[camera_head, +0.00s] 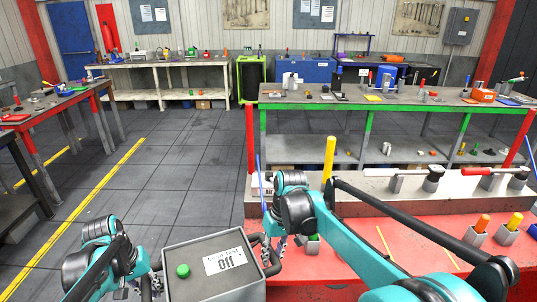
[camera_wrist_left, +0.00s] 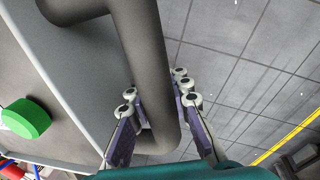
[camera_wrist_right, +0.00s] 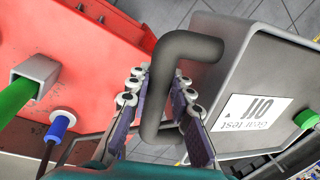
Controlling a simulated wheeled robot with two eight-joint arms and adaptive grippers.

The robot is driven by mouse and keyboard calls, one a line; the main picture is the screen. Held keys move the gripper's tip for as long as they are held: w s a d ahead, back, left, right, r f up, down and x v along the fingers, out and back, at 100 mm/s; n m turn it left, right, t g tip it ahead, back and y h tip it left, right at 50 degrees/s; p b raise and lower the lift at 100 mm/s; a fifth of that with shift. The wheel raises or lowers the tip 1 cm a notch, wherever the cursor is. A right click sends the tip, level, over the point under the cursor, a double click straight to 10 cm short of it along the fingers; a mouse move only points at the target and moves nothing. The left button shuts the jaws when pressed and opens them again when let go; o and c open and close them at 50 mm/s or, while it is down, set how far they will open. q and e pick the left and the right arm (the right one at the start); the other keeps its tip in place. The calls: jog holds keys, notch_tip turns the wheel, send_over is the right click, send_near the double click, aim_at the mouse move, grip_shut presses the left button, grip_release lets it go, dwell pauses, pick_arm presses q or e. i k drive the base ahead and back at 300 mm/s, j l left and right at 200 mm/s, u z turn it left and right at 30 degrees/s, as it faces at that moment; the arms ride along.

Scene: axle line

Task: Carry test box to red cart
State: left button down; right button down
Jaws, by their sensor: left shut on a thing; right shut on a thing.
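I cannot tell whether the red surface (camera_head: 350,240) belongs to the red cart.
The red surface carries a grey raised shelf with clamps (camera_head: 400,182), a yellow post (camera_head: 329,158) and small holders. A green-edged bench (camera_head: 300,102) stands behind it. A workbench (camera_head: 60,105) is at left. Open tiled floor (camera_head: 190,150) with a yellow line lies ahead and left.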

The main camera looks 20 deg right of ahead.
aim_at(415, 247)
jog(key=k+l+z, duration=0.1)
jog(key=l+z, duration=0.25)
jog(key=l, duration=1)
jog(key=i+l+z, duration=0.15)
jog(key=l, duration=0.2)
jog(key=i+l+z, duration=0.15)
jog(key=l, duration=0.2)
jog(key=i+l+z, duration=0.15)
jog(key=i+l, duration=0.1)
jog(key=l, duration=0.1)
